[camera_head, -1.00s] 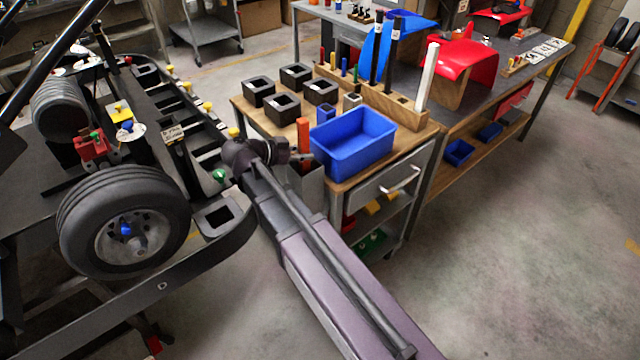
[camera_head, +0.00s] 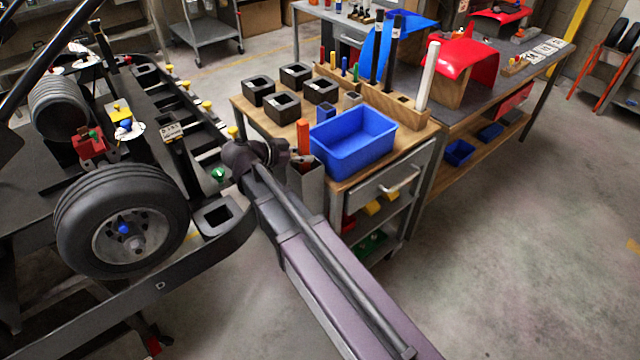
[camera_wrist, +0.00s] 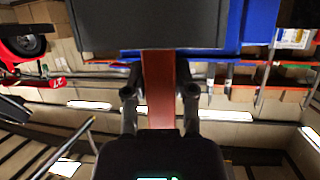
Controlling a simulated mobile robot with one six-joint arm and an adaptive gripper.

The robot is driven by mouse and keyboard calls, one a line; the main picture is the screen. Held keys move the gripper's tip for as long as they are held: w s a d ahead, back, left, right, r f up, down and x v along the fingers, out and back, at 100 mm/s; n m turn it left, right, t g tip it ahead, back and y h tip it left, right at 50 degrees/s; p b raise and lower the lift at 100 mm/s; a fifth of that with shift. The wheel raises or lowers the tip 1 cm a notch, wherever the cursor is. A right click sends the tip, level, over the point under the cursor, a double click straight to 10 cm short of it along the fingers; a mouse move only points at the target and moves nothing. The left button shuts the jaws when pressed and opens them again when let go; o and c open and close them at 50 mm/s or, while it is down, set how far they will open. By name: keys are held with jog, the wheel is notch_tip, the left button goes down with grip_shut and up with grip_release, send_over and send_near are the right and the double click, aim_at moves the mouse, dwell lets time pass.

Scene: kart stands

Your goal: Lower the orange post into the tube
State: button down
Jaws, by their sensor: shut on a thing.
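The orange post (camera_head: 304,136) stands about upright at the left front corner of the wooden cart, beside the blue bin. My gripper (camera_wrist: 159,92) is shut on the post, with one finger on each side of it in the wrist view. There the post (camera_wrist: 158,68) runs up to the edge of a dark grey block that looks like the tube (camera_wrist: 150,28). In the head view, the grey tube (camera_head: 308,188) is at the cart's side below the post. My wrist partly covers this area. I cannot tell whether the post's lower end is inside the tube.
The blue bin (camera_head: 353,141) is close to the right of the post. Several black square blocks (camera_head: 282,104) stand behind it on the cart top (camera_head: 243,105). The kart's front wheel (camera_head: 122,222) and frame are to the left. Open floor lies at the right.

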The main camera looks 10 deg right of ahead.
aim_at(302, 122)
jog(key=shift+f+b, duration=1.8)
dwell(1.6)
jog(key=shift+c, duration=1.8)
grip_release()
jog(key=shift+r, duration=0.2)
notch_tip(302, 122, up, 14)
jog(key=p, duration=1.4)
jog(key=shift+r+p, duration=0.15)
jog(key=shift+p, duration=0.2)
jog(key=shift+s, duration=0.1)
